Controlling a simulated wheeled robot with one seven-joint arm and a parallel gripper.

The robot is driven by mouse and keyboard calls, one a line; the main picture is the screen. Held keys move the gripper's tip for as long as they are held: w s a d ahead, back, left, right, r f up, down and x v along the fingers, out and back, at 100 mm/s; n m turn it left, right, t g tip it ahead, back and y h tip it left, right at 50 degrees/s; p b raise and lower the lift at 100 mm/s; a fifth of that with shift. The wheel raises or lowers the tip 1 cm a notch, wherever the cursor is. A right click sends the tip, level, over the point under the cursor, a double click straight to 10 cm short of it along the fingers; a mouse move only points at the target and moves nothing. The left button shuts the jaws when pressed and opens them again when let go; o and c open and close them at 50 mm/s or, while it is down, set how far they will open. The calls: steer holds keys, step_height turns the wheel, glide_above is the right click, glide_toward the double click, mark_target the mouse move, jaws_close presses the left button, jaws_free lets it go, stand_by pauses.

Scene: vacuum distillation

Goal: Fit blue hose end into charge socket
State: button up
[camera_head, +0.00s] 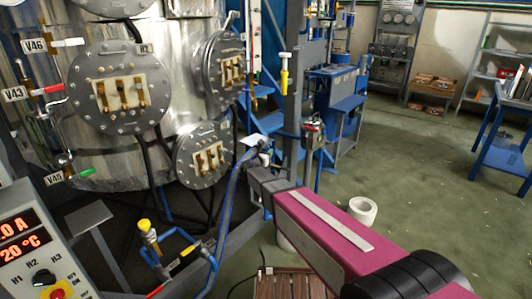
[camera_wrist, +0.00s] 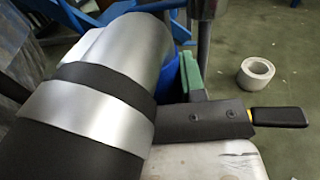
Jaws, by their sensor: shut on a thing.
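The blue hose (camera_head: 226,212) rises from the lower middle of the head view to my gripper (camera_head: 258,160). My gripper is shut on the hose end, in front of the lower right round flange of the steel vessel. In the wrist view, a large silver and black banded cylinder (camera_wrist: 100,95) fills the left, with a patch of blue and a green pad (camera_wrist: 190,72) behind it. A dark bolted bar with a black handle (camera_wrist: 278,117) reaches right. I cannot pick out the charge socket for certain, and the hose tip is hidden.
The steel vessel (camera_head: 150,165) has several bolted flanges and tagged valves at left. A yellow-topped fitting (camera_head: 146,228) stands on low blue pipework. A control box (camera_head: 40,250) is at lower left.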

steer(key=shift+f, duration=0.9)
steer(key=o, duration=1.2)
steer(key=shift+o, duration=0.2)
steer(key=v, duration=1)
steer(key=shift+s+a, duration=0.2)
steer(key=shift+s, duration=0.15)
